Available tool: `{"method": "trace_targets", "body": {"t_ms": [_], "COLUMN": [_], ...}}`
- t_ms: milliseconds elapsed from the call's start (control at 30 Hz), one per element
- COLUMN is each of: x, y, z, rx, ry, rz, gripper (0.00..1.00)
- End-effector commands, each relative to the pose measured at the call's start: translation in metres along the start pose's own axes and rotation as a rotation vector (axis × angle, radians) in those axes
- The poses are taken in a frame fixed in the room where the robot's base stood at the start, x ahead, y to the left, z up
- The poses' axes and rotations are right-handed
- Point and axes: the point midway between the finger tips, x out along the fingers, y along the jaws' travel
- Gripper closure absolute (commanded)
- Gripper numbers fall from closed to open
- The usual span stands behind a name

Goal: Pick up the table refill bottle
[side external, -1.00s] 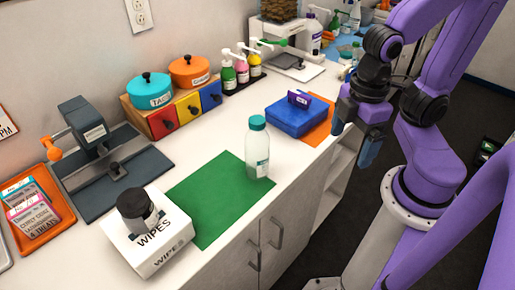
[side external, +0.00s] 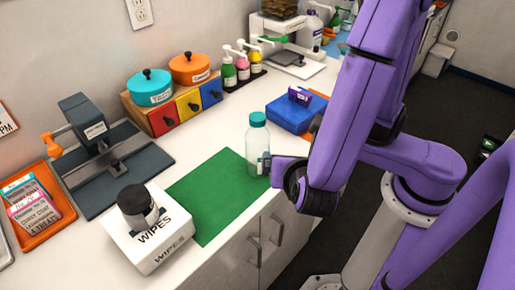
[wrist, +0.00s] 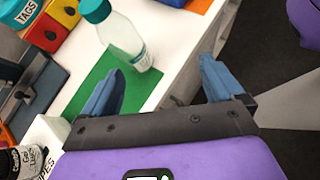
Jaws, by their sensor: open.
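The refill bottle (side external: 257,142) is clear with a teal cap and a pale label. It stands upright at the right edge of the green mat (side external: 212,205). In the side view my gripper (side external: 265,163) is beside the bottle's lower right, mostly hidden behind my own arm. In the wrist view the gripper (wrist: 162,66) is open, its blue fingers wide apart with nothing held. The bottle (wrist: 128,42) appears beyond the fingertips, nearer the left finger. Whether a finger touches it cannot be told.
A white wipes box (side external: 150,235) with a dark-lidded canister stands front left of the mat. A blue box (side external: 292,115) lies behind the bottle to the right. Pump bottles (side external: 242,66) and coloured drawers (side external: 188,105) line the wall. The counter's front edge is close to the bottle.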

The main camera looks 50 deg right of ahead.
Motion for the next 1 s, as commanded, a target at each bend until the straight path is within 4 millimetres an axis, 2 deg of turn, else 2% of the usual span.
{"method": "trace_targets", "body": {"t_ms": [200, 400, 467, 1000], "x": [-0.025, -0.028, -0.022, 0.071], "y": [0.023, 0.030, 0.031, 0.050], "z": [-0.021, -0.026, -0.024, -0.008], "rx": [-0.168, -0.211, -0.212, -0.210], "ry": [-0.153, -0.197, -0.200, -0.195], "rz": [0.152, 0.194, 0.193, 0.190], "gripper": [0.06, 0.06, 0.06, 0.06]}}
